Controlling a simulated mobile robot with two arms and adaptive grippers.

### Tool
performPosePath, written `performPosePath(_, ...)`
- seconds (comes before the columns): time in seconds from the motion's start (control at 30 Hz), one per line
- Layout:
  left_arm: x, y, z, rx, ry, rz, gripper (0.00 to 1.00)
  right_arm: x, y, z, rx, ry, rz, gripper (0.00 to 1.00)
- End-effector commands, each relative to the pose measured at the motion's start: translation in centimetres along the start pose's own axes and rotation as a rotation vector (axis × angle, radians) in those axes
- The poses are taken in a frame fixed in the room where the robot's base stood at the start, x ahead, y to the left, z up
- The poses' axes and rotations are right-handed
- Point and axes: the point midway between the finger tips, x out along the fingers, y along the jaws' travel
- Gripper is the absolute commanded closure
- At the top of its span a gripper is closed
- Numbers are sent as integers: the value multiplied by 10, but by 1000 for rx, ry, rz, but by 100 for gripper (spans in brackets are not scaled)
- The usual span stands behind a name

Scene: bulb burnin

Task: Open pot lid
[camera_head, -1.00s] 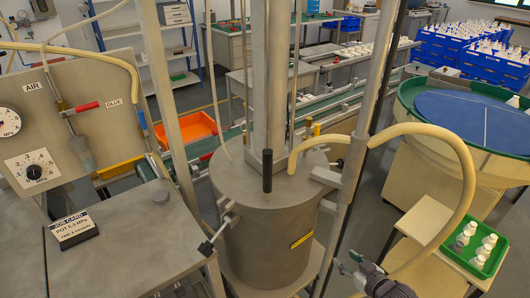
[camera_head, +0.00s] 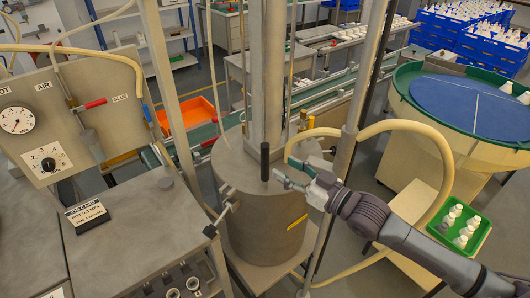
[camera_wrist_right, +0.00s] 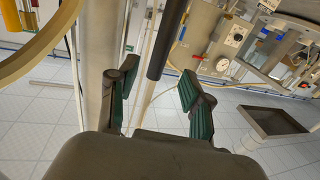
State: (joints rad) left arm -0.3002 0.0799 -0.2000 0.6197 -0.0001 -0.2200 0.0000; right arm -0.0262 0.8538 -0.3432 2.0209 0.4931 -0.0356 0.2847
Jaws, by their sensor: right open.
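The pot (camera_head: 262,238) is a grey steel cylinder with a flat lid (camera_head: 235,160) on top, and the lid looks seated. A black upright handle (camera_head: 265,162) rises at the front of the lid. It also shows in the right wrist view as a dark rod (camera_wrist_right: 166,42), between the lines of the two fingers and beyond their tips. My right gripper (camera_head: 285,171) is open and empty, just right of the handle and apart from it. Its green-padded fingers spread wide in the wrist view (camera_wrist_right: 157,78). A clamp-like fitting (camera_head: 226,210) sits on the pot's left side. My left gripper is not in view.
A steel column (camera_head: 267,70) and a thinner post (camera_head: 345,150) stand close to the pot. A green tray (camera_head: 443,238) holds white bottles.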

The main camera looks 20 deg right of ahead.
Motion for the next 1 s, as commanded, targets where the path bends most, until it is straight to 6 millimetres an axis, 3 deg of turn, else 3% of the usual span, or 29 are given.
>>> performPosePath(0.2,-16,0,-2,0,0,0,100,45,0,-4,1,3,1,50)
performPosePath(0.33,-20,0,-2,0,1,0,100,63,1,-3,0,2,1,50)
performPosePath(0.5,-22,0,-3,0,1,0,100,74,0,0,-1,0,1,50)
performPosePath(0.8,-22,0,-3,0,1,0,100,76,0,1,-1,-1,1,50)
performPosePath(1.0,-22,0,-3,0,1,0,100,76,0,1,-1,-1,1,82)
